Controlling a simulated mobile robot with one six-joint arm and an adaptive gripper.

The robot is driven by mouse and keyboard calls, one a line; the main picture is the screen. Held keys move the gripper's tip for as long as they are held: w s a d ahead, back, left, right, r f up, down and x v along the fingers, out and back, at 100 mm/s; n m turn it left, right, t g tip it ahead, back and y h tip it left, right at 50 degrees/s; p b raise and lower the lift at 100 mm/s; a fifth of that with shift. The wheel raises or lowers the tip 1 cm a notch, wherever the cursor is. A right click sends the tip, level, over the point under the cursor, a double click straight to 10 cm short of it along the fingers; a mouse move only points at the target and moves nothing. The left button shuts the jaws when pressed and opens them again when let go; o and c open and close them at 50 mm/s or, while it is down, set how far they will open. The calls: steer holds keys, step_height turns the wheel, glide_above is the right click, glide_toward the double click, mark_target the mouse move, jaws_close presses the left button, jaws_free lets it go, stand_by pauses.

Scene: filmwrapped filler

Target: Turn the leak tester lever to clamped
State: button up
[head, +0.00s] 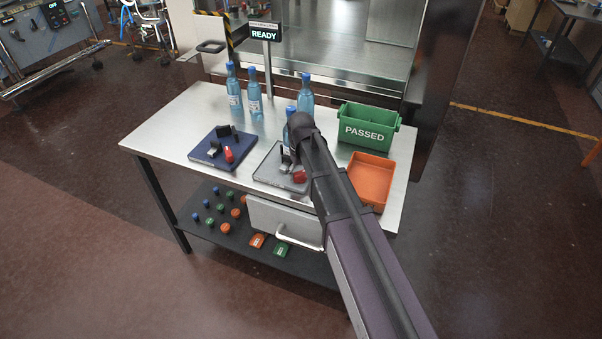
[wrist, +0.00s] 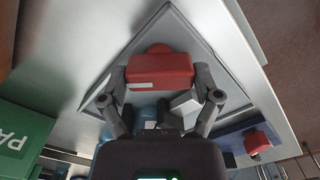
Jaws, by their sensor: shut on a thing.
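A grey plate fixture (head: 262,175) sits at the table's front middle with a red lever (head: 299,176) on it. In the wrist view the lever is a red block (wrist: 160,66) above the grey plate (wrist: 184,32). My gripper (wrist: 160,80) has its two fingers on either side of this block, shut on it. In the head view my arm's end hides much of the gripper and part of the fixture. A second, dark blue fixture (head: 207,155) with its own red lever (head: 229,155) stands to the left. Its lever also shows in the wrist view (wrist: 255,142). I cannot read either fixture's label.
Several blue-capped bottles (head: 234,90) stand at the table's back. A green PASSED bin (head: 366,128) and an orange tray (head: 361,167) are at the right. A READY sign (head: 264,32) stands behind. A drawer (head: 275,219) and lower shelf with coloured pieces are below.

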steer(key=shift+m, duration=0.3)
steer(key=o, duration=0.9)
steer(key=shift+n, duration=0.4)
